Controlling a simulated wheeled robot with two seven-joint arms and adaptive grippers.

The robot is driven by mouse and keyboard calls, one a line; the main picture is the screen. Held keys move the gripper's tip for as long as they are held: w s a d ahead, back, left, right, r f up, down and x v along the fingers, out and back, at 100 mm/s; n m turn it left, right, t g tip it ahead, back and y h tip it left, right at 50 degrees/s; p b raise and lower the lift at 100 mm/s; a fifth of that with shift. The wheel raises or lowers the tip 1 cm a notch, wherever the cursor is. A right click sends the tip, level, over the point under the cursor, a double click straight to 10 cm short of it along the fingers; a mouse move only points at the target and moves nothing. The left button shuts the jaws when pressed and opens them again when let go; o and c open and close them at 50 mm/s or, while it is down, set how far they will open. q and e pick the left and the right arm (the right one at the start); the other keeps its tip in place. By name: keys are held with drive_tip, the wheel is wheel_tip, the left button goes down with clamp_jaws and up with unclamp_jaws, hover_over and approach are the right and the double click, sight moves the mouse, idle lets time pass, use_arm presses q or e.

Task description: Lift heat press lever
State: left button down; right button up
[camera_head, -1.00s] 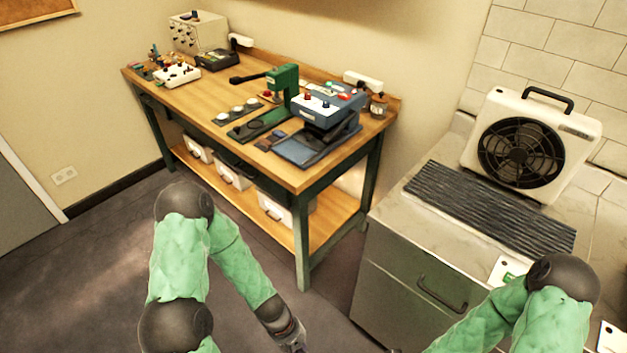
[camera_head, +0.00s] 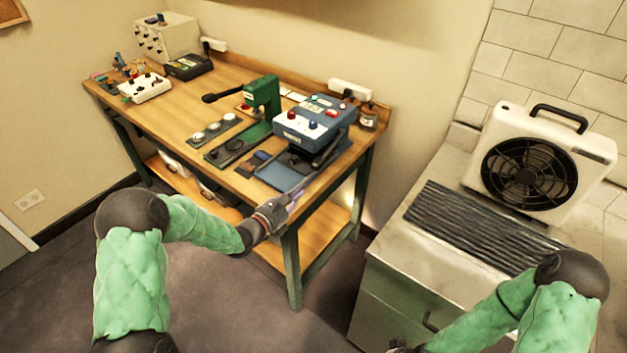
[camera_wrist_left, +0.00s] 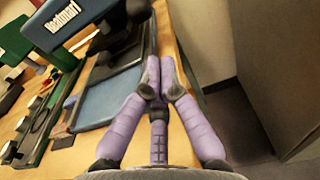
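In the left wrist view, the press head (camera_wrist_left: 62,22) is at the top left. My left gripper (camera_head: 296,192) is at the table's front edge, right beside the base and apart from the bar. Its purple fingers (camera_wrist_left: 161,75) are drawn together, with nothing between them. My right gripper is out of the frames.
A green hand press (camera_head: 262,95) with a black handle stands left of the heat press. A small jar (camera_head: 368,118) is behind it at the right. The table's front edge and leg (camera_head: 292,265) are close to my left arm. A fan (camera_head: 530,170) stands on the right counter.

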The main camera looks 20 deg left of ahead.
use_arm(q)
drive_tip(key=shift+w+r, duration=0.1)
drive_tip(key=shift+w, duration=0.2)
drive_tip(key=b+x, duration=0.2)
drive_tip(key=x, duration=0.5)
drive_tip(key=shift+w+d, duration=0.2)
drive_tip(key=shift+w, duration=0.1)
drive_tip(key=shift+x, duration=0.8)
